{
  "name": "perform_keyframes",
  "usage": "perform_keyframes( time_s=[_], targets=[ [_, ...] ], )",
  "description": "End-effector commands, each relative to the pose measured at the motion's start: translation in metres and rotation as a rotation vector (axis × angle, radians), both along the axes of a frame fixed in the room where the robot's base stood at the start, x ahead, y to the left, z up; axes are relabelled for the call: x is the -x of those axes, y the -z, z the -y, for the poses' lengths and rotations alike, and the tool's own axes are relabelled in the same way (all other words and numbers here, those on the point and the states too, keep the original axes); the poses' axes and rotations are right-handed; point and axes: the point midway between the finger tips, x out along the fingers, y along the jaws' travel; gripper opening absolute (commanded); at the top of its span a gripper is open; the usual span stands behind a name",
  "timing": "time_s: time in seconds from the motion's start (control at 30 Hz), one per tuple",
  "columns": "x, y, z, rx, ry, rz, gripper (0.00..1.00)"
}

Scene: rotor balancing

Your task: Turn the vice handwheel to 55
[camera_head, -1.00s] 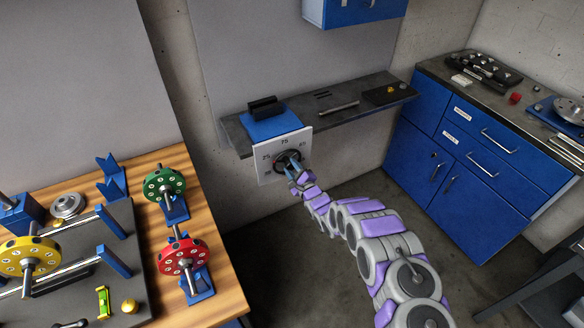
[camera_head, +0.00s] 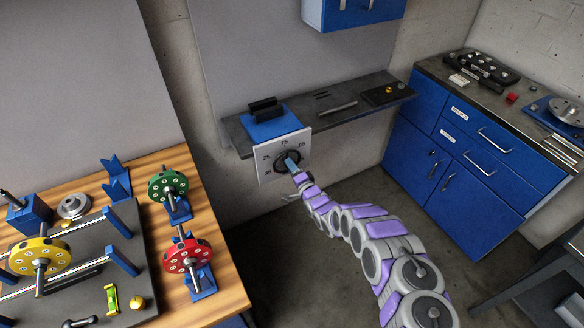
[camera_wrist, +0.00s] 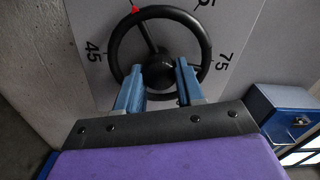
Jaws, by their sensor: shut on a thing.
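The black vice handwheel (camera_wrist: 196,62) is in front of a pale dial plate (camera_wrist: 88,18) in the wrist view. The numbers 45, at left, and 75, at right, are readable there; another at the top is cut off. A red mark (camera_wrist: 135,9) shows at the wheel's upper rim, between those two numbers. My gripper (camera_wrist: 158,78) has its blue fingers on either side of the wheel's hub, shut on the handwheel. In the head view my gripper (camera_head: 291,164) reaches the wheel's middle and covers part of it. The dial plate (camera_head: 268,171) hangs at the shelf front.
The blue vice body (camera_head: 270,128) sits on a grey wall shelf (camera_head: 345,115) above the dial. A wooden bench (camera_head: 228,290) at left holds a green rotor (camera_head: 168,187), a red rotor (camera_head: 188,255) and a yellow rotor (camera_head: 40,257). Blue cabinets (camera_head: 450,180) stand at right.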

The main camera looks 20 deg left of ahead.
Motion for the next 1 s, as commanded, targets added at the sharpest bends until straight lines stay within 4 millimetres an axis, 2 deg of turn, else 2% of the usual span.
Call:
perform_keyframes(
  time_s=[0.03,1.0],
  targets=[
    [0.004,0.0048,-0.002,0.033,-0.006,0.024,0.07],
    [0.0042,0.0085,-0.0016,0.635,-0.01,0.721,0.07]
  ],
)
